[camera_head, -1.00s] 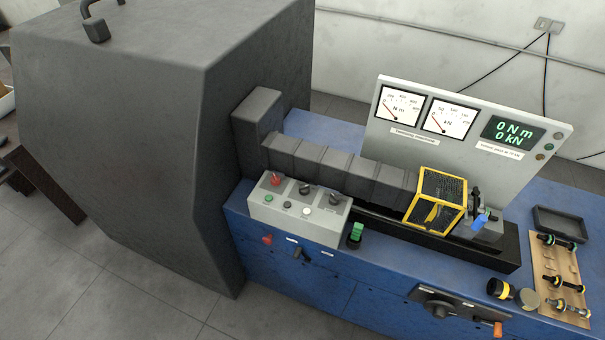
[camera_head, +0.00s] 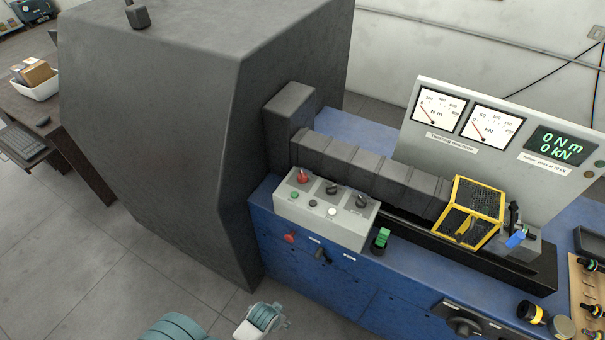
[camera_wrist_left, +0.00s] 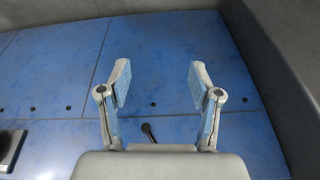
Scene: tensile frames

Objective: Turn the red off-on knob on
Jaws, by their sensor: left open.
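A red knob (camera_head: 302,177) stands on the top left of the grey control box (camera_head: 350,225), on the blue bench. A second, smaller red knob (camera_head: 289,237) sits on the bench's blue front panel below the box. The labels are too small to read, so I cannot tell which is marked off-on. Parts of my left arm show at the bottom of the head view. In the left wrist view my left gripper (camera_wrist_left: 160,82) is open and empty, its fingers apart before the blue panel (camera_wrist_left: 155,45). No red knob shows there. My right gripper is not in view.
A black lever (camera_head: 322,255) is on the front panel; a green switch (camera_head: 381,239) is right of the box. A large grey housing (camera_head: 170,130) stands left of the bench. Open floor (camera_head: 190,290) lies in front. A yellow-framed guard (camera_head: 472,210) is farther right.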

